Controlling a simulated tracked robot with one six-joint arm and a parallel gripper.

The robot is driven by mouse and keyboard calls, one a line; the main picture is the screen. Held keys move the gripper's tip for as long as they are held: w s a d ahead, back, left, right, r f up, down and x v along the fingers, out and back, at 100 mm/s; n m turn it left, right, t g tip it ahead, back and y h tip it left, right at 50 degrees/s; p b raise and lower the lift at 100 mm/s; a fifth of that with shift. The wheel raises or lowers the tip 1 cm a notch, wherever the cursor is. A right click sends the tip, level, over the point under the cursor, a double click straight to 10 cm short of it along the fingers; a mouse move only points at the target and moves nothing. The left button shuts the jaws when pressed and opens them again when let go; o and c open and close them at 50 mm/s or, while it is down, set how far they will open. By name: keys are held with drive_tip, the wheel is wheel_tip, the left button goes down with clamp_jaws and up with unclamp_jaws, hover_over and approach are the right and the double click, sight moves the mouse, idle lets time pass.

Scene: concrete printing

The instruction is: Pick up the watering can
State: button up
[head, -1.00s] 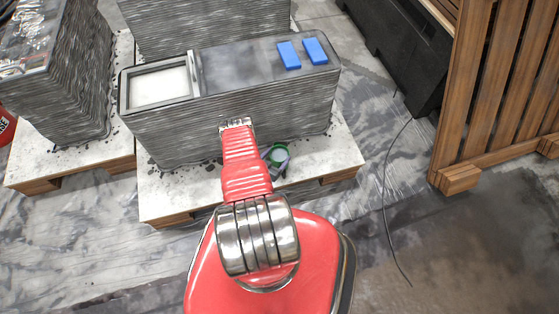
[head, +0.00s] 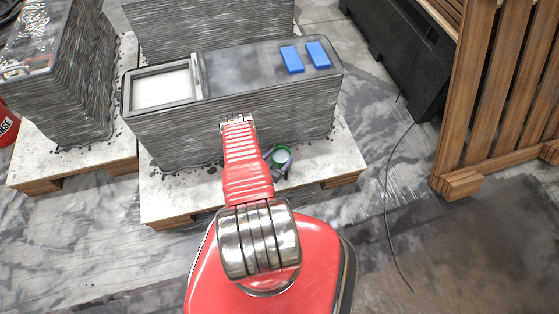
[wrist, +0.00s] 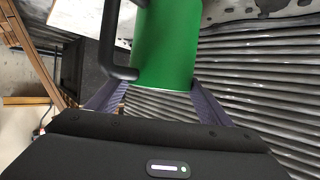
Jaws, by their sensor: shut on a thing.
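The watering can (wrist: 168,45) is green with a black handle (wrist: 112,50); it fills the top middle of the wrist view. My gripper (wrist: 158,92) has its two grey fingers on either side of the can's body, shut on it. In the head view the can (head: 281,158) is a small green shape beside my red arm, in front of the grey layered block. Most of it is hidden there by my arm and gripper. I cannot tell from these frames how far it is above the white slab.
The grey printed block (head: 235,110) stands on a white slab on a pallet (head: 325,165), with two blue blocks (head: 304,57) on top. Another layered block (head: 80,95) is at left. A wooden slatted structure (head: 500,100) and a loose cable (head: 386,195) are at right.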

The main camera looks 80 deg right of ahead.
drive_tip(key=shift+r, duration=3.95)
